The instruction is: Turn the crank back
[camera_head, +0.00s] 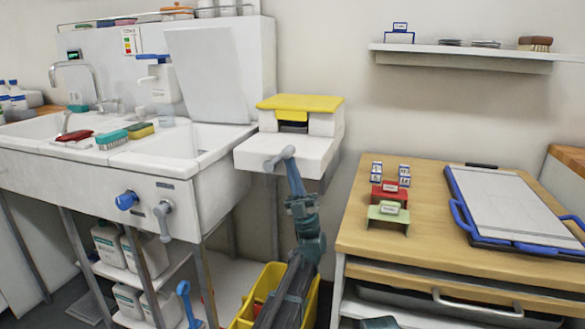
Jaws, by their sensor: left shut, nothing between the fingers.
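A grey crank (163,220) is on the front of the white sink unit, with its handle hanging down. A round blue knob (127,200) sits to its left. My left arm rises from the bottom middle, and my left gripper (278,159) is shut and empty. In the picture it lies over the front of the white shelf, to the right of the crank and apart from it.
A white shelf (255,152) carries a yellow-topped box (298,103). A yellow bucket (247,312) stands below. The wooden table (430,245) at right holds red and green stands and a blue-edged board (510,200). Brushes and a sponge lie by the basins.

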